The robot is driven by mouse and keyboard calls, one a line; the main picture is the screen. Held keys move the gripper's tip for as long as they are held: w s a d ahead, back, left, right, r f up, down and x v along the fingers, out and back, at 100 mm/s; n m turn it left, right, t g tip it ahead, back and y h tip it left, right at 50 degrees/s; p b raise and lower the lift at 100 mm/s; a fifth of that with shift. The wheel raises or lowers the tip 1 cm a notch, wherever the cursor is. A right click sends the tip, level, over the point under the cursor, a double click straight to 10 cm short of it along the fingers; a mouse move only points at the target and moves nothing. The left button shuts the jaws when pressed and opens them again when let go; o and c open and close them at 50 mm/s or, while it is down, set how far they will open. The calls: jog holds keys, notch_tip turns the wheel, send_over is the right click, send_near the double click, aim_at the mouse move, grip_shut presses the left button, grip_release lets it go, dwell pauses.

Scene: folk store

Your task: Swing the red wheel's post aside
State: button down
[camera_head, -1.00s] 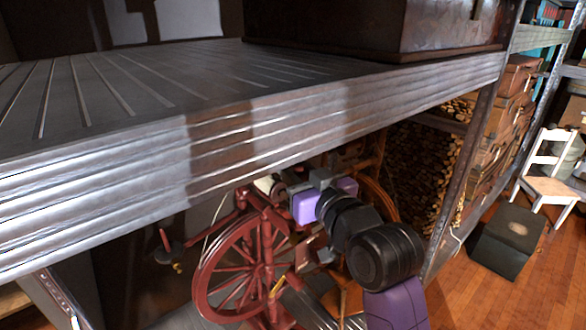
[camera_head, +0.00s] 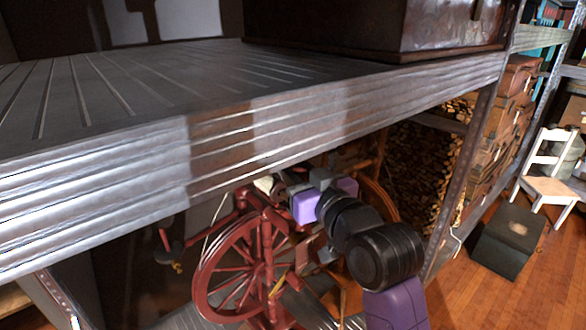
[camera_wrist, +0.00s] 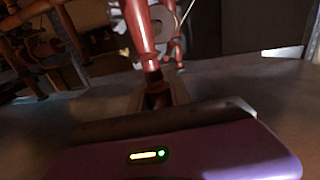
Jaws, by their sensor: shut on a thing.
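The red spinning wheel (camera_head: 232,271) stands under the metal shelf, with its spoked wheel facing the head camera. Red turned posts (camera_head: 267,240) rise beside the spoked wheel. My gripper (camera_head: 283,182) reaches in from the right, near the top of the posts, just under the shelf edge. In the wrist view a red turned post (camera_wrist: 139,27) runs down between the jaws of my gripper (camera_wrist: 158,95), which are shut on it. The exact contact is dark and partly hidden by the gripper body.
The ribbed metal shelf (camera_head: 110,180) hangs close above my gripper. A brown wooden wheel (camera_head: 378,196) stands behind my arm. A metal upright (camera_head: 462,170) is to the right. A dark box (camera_head: 508,243) and a white chair (camera_head: 548,180) stand farther right on the floor.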

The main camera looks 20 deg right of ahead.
jog(key=shift+d, duration=0.1)
dwell(0.4)
jog(key=shift+w+d+m+p, duration=0.15)
jog(key=shift+d+m+p, duration=0.25)
jog(key=shift+p, duration=0.05)
jog(key=w+d+f+m+g+y+p, duration=0.1)
jog(key=w+d+f+m+p, duration=0.3)
jog(key=d+f+m, duration=0.8)
jog(key=shift+w+d+f+m+g+y+p, duration=0.15)
jog(key=shift+d+f+m+g+y+p, duration=0.2)
jog(key=shift+d+g, duration=0.4)
jog(key=shift+a, duration=0.1)
jog(key=c, duration=1.2)
grip_release()
